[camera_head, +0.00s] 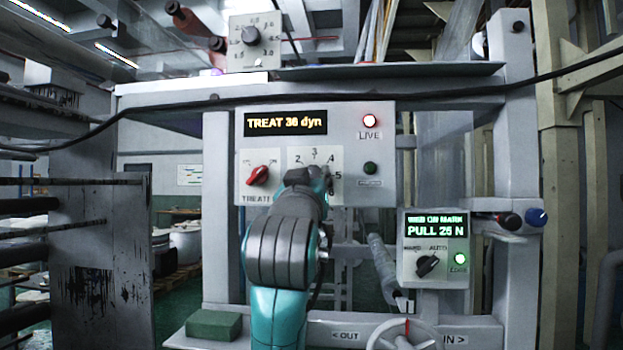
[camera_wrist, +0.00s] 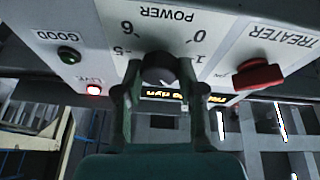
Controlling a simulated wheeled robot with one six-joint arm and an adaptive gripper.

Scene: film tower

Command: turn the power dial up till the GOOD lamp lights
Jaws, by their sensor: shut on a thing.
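The treater panel (camera_head: 385,190) faces me, its display (camera_head: 286,122) reading about TREAT 36 dyn. The power dial (camera_wrist: 158,70) is a dark round knob, seen upside down in the wrist view. My gripper (camera_wrist: 160,78) is shut on it, one finger on each side. In the head view my arm hides the dial; only scale numbers around it show. The GOOD lamp (camera_head: 370,168) is dark green and unlit; it also shows dark in the wrist view (camera_wrist: 68,54).
The red LIVE lamp (camera_head: 369,121) is lit. A red treater switch (camera_head: 258,176) sits left of the dial. A lower-right box (camera_head: 434,250) reads PULL 25 N, with a lit green lamp. A handwheel (camera_head: 405,340) and green block (camera_head: 214,325) are below. A black cable crosses above.

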